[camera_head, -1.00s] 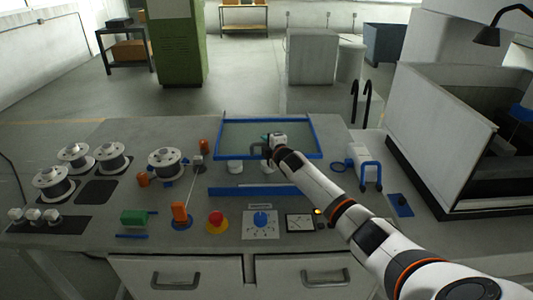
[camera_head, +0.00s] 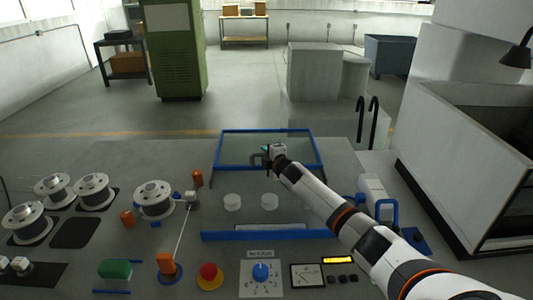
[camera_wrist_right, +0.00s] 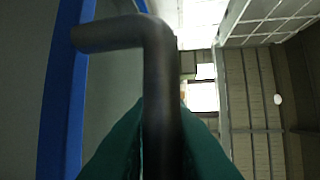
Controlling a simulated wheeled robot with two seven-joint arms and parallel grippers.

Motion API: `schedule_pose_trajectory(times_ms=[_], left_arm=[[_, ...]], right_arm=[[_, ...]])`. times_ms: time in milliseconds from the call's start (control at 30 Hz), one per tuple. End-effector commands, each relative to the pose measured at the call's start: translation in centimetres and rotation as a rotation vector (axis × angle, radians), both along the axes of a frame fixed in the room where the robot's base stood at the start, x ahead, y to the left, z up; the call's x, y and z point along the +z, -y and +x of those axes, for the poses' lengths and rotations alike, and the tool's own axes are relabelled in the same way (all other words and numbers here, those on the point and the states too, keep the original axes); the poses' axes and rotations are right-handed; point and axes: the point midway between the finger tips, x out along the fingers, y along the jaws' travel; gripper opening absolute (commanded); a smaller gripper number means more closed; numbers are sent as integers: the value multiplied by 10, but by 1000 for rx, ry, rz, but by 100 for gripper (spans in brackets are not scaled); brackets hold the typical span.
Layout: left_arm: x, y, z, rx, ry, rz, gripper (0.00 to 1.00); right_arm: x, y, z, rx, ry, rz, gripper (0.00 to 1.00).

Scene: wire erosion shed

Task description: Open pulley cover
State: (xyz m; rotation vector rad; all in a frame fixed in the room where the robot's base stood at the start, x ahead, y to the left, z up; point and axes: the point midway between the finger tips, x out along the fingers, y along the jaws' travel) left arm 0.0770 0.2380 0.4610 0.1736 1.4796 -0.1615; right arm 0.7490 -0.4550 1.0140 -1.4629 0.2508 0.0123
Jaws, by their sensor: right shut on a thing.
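The pulley cover (camera_head: 231,168) is a clear panel in a blue frame, swung up at the back of the workbench. My right gripper (camera_head: 268,153) is at the dark handle (camera_head: 257,159) near the cover's lower edge. In the right wrist view, the teal fingers (camera_wrist_right: 160,135) are shut on the dark bent handle (camera_wrist_right: 158,75), with the blue frame (camera_wrist_right: 62,110) to the left. My left gripper is out of view.
A blue-edged strip (camera_head: 225,236) lies before the pulleys. Wire spools (camera_head: 154,198) stand at left, with an orange guide (camera_head: 166,263) and a red button (camera_head: 209,275) in front. A blue clamp-like part (camera_head: 386,212) and a large tank (camera_head: 450,175) are at right.

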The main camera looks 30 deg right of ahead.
Motion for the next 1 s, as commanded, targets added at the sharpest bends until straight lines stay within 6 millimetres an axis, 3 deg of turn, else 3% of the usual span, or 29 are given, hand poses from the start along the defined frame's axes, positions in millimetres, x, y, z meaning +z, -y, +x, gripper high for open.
schedule_pose_trajectory(times_ms=[33, 67, 200, 633, 1000], left_arm=[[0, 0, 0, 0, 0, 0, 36], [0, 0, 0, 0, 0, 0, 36], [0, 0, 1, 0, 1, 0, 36], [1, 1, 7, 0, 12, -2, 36], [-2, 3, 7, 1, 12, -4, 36]], right_arm=[[3, 3, 1, -4, 4, -1, 0], [4, 3, 1, -4, 4, -1, 16], [3, 2, 0, -3, 3, -2, 36], [2, 0, -7, 0, 3, -1, 36], [10, -7, -56, 0, 2, -3, 36]])
